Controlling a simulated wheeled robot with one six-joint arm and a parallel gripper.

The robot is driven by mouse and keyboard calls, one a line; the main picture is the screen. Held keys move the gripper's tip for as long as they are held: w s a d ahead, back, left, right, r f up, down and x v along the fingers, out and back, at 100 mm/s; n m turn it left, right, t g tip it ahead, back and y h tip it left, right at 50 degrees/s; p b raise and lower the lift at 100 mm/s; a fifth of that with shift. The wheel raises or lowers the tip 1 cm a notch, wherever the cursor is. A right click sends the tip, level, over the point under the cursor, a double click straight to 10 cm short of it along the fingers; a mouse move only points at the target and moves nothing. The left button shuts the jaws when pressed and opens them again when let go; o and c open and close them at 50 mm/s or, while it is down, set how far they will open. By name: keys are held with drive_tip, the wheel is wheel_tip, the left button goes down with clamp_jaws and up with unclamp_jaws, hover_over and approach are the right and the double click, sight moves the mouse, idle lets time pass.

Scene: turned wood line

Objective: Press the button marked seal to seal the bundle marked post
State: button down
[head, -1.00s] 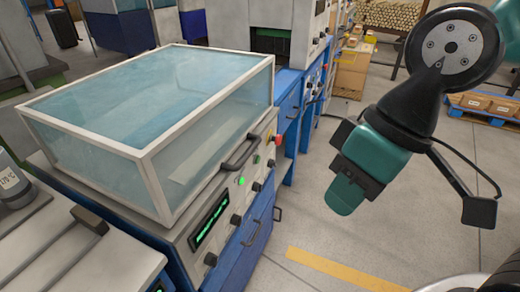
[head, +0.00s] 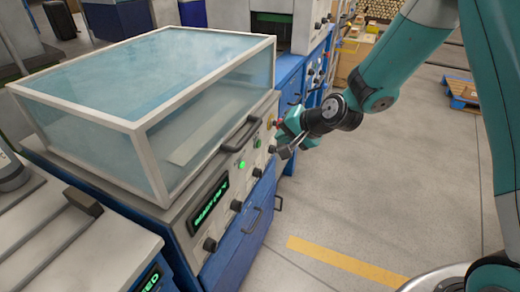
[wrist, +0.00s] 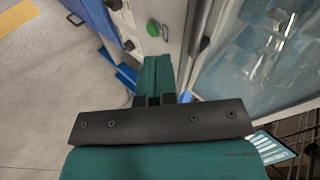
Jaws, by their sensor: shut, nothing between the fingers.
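A machine with a clear, pale-framed hood (head: 140,125) stands at left. Its front panel carries a lit green button (head: 241,164), dark knobs and a green-lit display (head: 209,204); no "seal" marking is readable.
A dark handle (head: 240,135) sticks out above the panel, and another (head: 277,203) from the blue cabinet. Another machine with a lit display (head: 150,279) is at lower left. The floor right of the cabinet is clear.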

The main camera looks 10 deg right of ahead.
sight(258, 144)
drive_tip(key=w+d+f+m+t+h, duration=0.1)
drive_tip(key=w+d+f+m, duration=0.1)
drive_tip(key=f, duration=0.4)
drive_tip(key=w+d+f+m+t+h+b, duration=0.1)
drive_tip(key=w+d+f+m+t, duration=0.1)
drive_tip(key=w+d+f+m, duration=0.1)
wheel_tip(258, 144, down, 3)
drive_tip(key=shift+w+d+f+m+t, duration=0.1)
drive_tip(key=shift+w+d+m+t, duration=0.2)
drive_tip(key=shift+d+m, duration=0.55)
drive_tip(key=shift+d+n, duration=0.1)
drive_tip(key=shift+n, duration=0.15)
drive_tip(key=w+a+p, duration=0.1)
drive_tip(key=w+a, duration=0.4)
drive_tip(key=a, duration=0.2)
idle(0.9)
drive_tip(key=shift+w+a, duration=0.3)
drive_tip(key=shift+a, duration=0.05)
